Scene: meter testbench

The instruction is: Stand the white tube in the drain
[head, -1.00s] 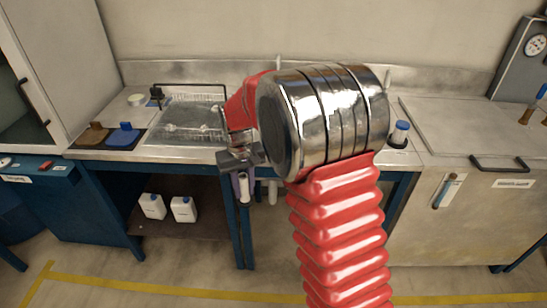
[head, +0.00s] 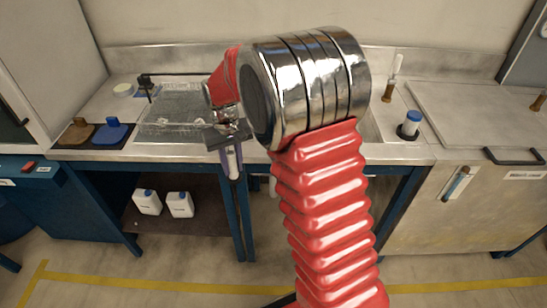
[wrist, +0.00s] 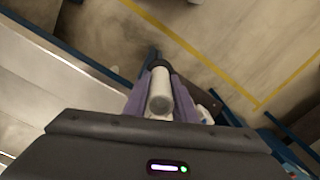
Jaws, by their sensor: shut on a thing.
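My gripper (head: 232,160) hangs in front of the bench's front edge, below the red and chrome arm. Its purple fingers (wrist: 160,103) are shut on the white tube. The white tube (head: 233,168) hangs roughly upright between them. In the wrist view the white tube (wrist: 160,88) shows its round grey end towards the camera and a dark part at its far end. The drain is not visible; my arm covers the middle of the bench, where a sink edge (head: 371,128) shows at the right.
A clear tray (head: 182,122) with a wire rack lies left on the bench, beside blue (head: 112,132) and brown (head: 77,132) objects. A blue-capped bottle (head: 409,126) and a brown-based white rod (head: 391,82) stand right. White jugs (head: 180,204) sit on the lower shelf.

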